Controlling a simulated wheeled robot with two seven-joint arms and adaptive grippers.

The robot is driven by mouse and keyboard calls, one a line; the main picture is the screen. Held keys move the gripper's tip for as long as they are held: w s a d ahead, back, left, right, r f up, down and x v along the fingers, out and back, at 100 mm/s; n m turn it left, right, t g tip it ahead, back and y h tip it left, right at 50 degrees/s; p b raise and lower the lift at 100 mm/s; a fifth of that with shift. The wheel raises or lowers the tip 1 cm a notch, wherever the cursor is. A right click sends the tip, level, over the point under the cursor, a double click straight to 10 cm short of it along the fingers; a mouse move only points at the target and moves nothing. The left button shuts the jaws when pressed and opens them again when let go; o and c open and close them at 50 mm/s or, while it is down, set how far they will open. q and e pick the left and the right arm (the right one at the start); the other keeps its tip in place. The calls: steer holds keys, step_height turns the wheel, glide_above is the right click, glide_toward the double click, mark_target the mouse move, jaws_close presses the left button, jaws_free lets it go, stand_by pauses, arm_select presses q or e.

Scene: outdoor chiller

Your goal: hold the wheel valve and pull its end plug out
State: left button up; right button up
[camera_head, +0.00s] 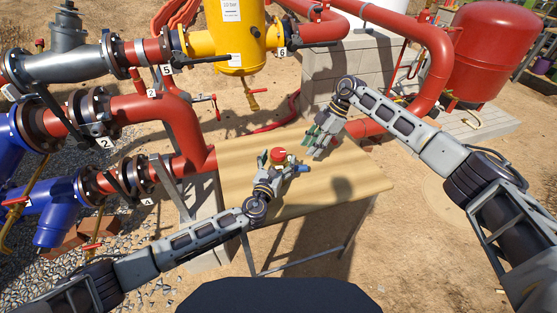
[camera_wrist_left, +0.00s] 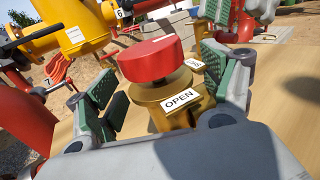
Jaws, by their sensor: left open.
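The wheel valve has a red handwheel (camera_head: 279,154) and a brass body (camera_wrist_left: 180,100) with a white OPEN label. It is at the wooden table, with the handwheel up. My left gripper (camera_head: 275,168) is open around the valve. In the left wrist view its green-padded fingers (camera_wrist_left: 165,90) stand on either side of the brass body, with a gap visible on the left. My right gripper (camera_head: 322,140) is just right of the valve above the table; whether its fingers are closed is unclear. The end plug cannot be made out clearly.
The wooden table (camera_head: 345,185) is mostly bare at its front and right. Red pipes (camera_head: 185,130) and a yellow vessel (camera_head: 235,40) stand left and behind. Grey blocks (camera_head: 345,72) and a red tank (camera_head: 488,50) stand at the back right.

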arm_select(q)
steer(key=shift+w, duration=0.2)
jaws_close()
stand_by(1.0)
stand_by(0.6)
